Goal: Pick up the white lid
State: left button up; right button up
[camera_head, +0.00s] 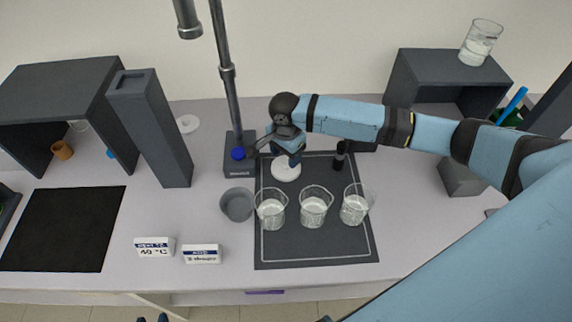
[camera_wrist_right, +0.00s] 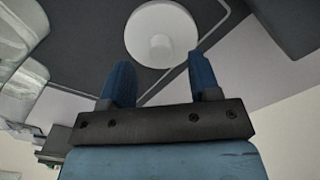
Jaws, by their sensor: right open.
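The white lid (camera_head: 286,169) is a round disc lying on the dark mat behind the beakers. In the right wrist view the lid (camera_wrist_right: 148,20) shows a raised round knob (camera_wrist_right: 160,47) at its centre. My right gripper (camera_head: 293,158) is over the lid's far side in the head view, partly covering it. In the wrist view its two blue fingers (camera_wrist_right: 160,78) are apart and empty, with the knob ahead between their tips. Contact is not visible. Two small dark blue tips (camera_head: 152,319) at the bottom edge look like my left gripper's fingertips, apart with nothing between them.
Several beakers (camera_head: 313,208) stand in front of the lid. A grey bowl (camera_head: 237,205) is left of them. A stand (camera_head: 236,150) with a tall pole rises close left of my right gripper. A small black bottle (camera_head: 339,157) is to the right. Another white disc (camera_head: 188,123) lies farther left.

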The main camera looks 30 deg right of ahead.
aim_at(286, 162)
notch_tip(286, 162, down, 4)
jog(key=shift+w+d+r, duration=0.1)
jog(key=shift+d+r, duration=0.05)
jog(key=shift+r, duration=0.1)
jog(key=c, duration=1)
jog(key=shift+r, duration=0.15)
